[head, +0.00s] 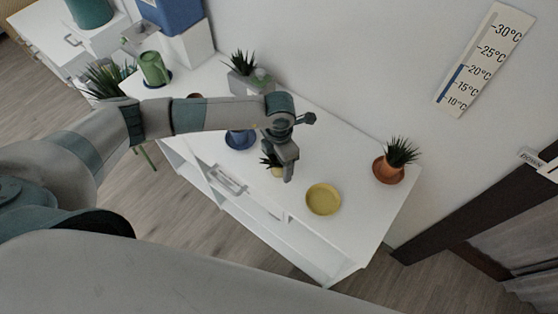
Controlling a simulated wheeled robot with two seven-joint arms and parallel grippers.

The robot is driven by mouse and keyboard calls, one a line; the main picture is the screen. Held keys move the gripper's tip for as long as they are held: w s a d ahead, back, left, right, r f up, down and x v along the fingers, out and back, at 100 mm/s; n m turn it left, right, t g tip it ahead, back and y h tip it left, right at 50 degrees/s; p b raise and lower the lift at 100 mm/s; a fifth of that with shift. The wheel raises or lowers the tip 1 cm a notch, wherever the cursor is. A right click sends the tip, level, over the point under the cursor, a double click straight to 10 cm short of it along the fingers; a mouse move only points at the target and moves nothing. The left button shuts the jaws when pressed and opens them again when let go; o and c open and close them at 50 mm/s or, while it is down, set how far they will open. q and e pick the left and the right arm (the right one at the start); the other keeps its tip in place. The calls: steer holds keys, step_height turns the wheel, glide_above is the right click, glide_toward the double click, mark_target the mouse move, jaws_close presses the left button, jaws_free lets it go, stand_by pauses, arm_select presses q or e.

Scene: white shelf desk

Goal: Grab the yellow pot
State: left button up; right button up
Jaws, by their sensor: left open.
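The yellow pot (277,172) holds a small green plant and stands on the white shelf desk (355,212). It is partly hidden behind my left gripper (286,168). My left gripper points down over the desk, right at the pot in the picture. It is open, but I cannot tell whether its fingers are around the pot or beside it. A yellow saucer (323,199) lies empty on the desk to the right of the pot. My right gripper is not in view.
A terracotta pot with a plant (388,171) stands near the desk's right end. A blue saucer with a blue pot (240,138) is left of my gripper. A grey planter (247,80) and a green mug (154,68) stand farther back. The desk around the yellow saucer is clear.

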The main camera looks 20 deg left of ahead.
arm_select(q)
steer(key=shift+f, duration=0.45)
steer(key=c, duration=1.3)
steer(key=shift+r, duration=0.15)
steer(key=shift+r+b, duration=0.5)
steer(key=shift+r, duration=0.05)
step_height(320, 180, up, 2)
steer(key=shift+w+r+b, duration=0.1)
steer(key=shift+r+b, duration=0.1)
steer(key=shift+b, duration=0.6)
steer(key=s+d+r+b, duration=0.4)
steer(key=d+r, duration=0.3)
steer(key=d, duration=0.4)
steer(key=shift+s+r, duration=0.15)
steer(key=shift+s, duration=0.05)
